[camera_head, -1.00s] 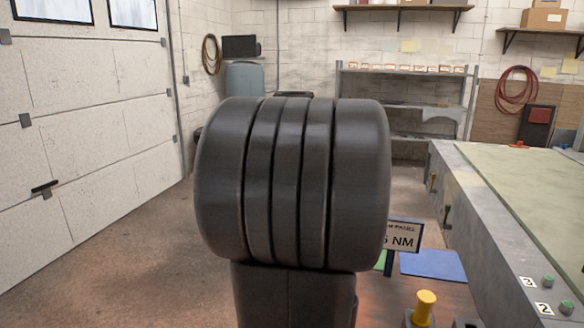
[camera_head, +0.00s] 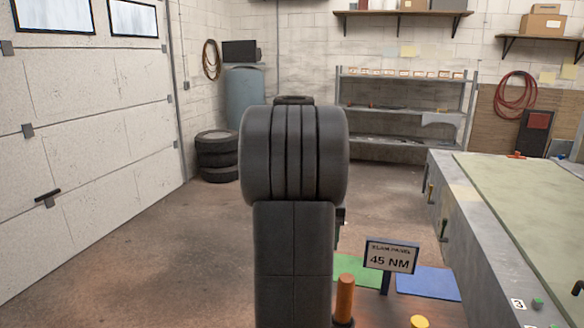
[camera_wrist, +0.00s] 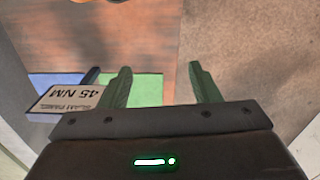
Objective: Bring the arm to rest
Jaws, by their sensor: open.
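My gripper (camera_wrist: 160,88) shows in the wrist view with its two green fingers apart and nothing between them. Below the fingers lie a reddish-brown surface and part of a green mat (camera_wrist: 146,91). In the head view my own dark arm stands upright in the middle and hides what is behind it. My gripper's fingers are hidden there; only a small dark part shows at the arm's right edge.
A sign reading 45 NM (camera_head: 390,258) stands between a green mat (camera_head: 362,270) and a blue mat (camera_head: 428,283). An orange post (camera_head: 345,297) rises in front. A long bench (camera_head: 465,215) runs along the right. Tyres (camera_head: 218,156) are stacked at the left; floor there is clear.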

